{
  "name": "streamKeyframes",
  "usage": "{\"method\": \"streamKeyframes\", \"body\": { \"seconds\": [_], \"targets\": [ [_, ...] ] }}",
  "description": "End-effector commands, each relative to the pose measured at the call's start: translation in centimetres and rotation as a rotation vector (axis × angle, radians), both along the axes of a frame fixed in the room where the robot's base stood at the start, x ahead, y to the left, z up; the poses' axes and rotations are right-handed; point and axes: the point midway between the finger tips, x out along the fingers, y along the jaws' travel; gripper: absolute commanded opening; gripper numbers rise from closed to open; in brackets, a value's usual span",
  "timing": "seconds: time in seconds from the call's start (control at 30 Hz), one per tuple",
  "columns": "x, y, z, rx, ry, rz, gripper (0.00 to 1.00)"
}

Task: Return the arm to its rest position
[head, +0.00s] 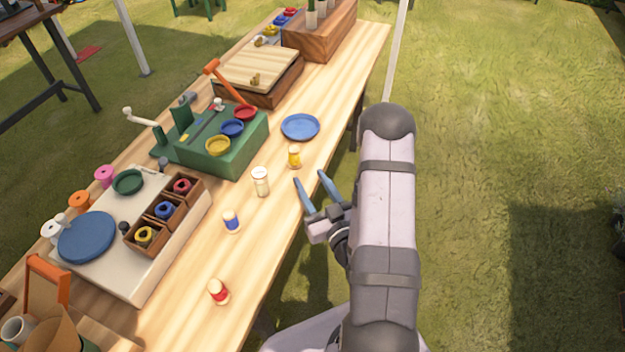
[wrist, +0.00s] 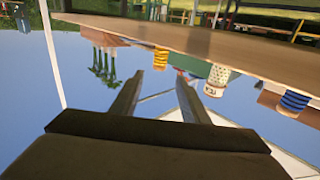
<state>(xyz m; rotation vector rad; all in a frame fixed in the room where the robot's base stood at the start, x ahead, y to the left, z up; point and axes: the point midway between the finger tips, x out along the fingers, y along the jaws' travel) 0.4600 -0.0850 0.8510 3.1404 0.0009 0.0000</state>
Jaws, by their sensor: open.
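My gripper (head: 309,177) is open and empty, beside the table's right edge in the head view, with its two blue fingers pointing up and to the left. My arm runs from it along the right side of the table. In the wrist view the two dark fingers of my gripper (wrist: 160,79) stand apart with nothing between them. That view appears upside down, with the table (wrist: 230,42) across the top. The yellow jar (head: 294,157) stands just beyond my fingertips in the head view, apart from them. It also shows in the wrist view (wrist: 161,58).
A white jar (head: 261,182), a blue-banded jar (head: 231,221) and a red-banded jar (head: 218,292) stand along the table (head: 180,325). A blue plate (head: 300,127), a green stand (head: 205,165) and a pale board (head: 145,285) lie further in. Grass right of my arm is open.

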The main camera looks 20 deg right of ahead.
Motion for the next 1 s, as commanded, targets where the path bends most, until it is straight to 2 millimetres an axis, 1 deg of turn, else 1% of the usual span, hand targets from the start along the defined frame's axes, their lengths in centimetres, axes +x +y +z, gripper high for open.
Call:
{"method": "streamKeyframes", "body": {
  "seconds": [0.43, 0.6, 0.77, 0.9, 1.0],
  "targets": [
    [0.0, 0.0, 0.0, 0.0, 0.0, -0.001, 0.41],
    [0.4, 0.3, 0.1, -0.004, 0.025, 0.015, 0.41],
    [1.6, 1.1, -0.1, -0.01, 0.121, 0.06, 0.41],
    [2.7, 1.9, -0.4, -0.019, 0.258, 0.103, 0.41],
    [3.1, 2.2, -0.6, -0.026, 0.361, 0.12, 0.41]
  ]
}}
